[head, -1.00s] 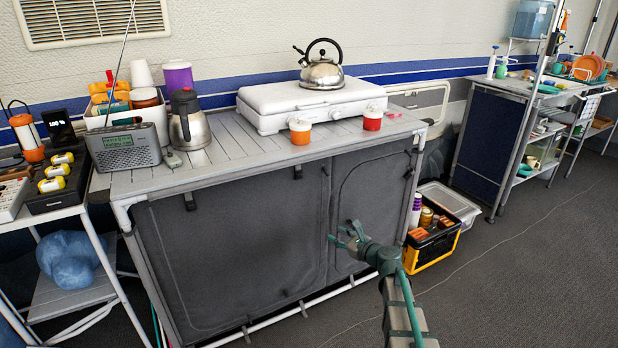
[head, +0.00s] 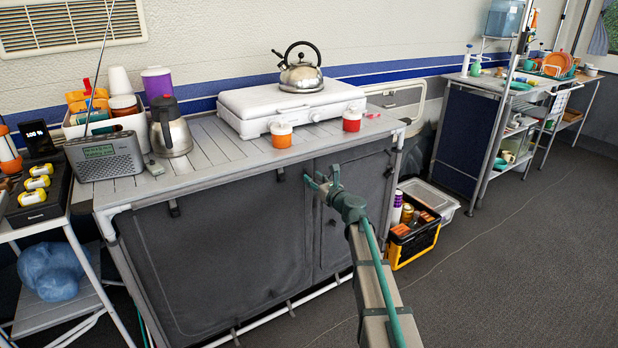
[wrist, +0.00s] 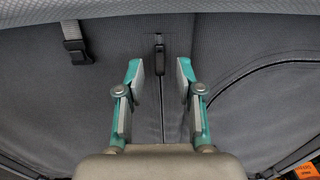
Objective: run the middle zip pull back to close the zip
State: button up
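The grey fabric cupboard (head: 220,255) stands under the slatted counter. In the wrist view a dark zip pull (wrist: 159,58) hangs on a vertical zip line, high on the cloth front. My gripper (wrist: 159,75) is open, with one teal finger left of the pull and one right of it. A gap shows on both sides, and neither finger visibly touches it. The zip line (wrist: 161,120) runs down below the pull between the fingers. In the head view my gripper (head: 321,178) is at the upper front of the cupboard, and it hides the pull there.
A buckled strap (wrist: 76,45) hangs left of the zip in the wrist view. A curved seam (wrist: 240,75) lies to the right. Orange (head: 281,134) and red (head: 352,120) jars stand on the counter above. A black and yellow crate (head: 413,240) is on the floor at right.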

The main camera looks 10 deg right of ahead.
aim_at(310, 175)
jog(key=x, duration=0.3)
jog(key=shift+w, duration=0.15)
grip_shut()
dwell(0.3)
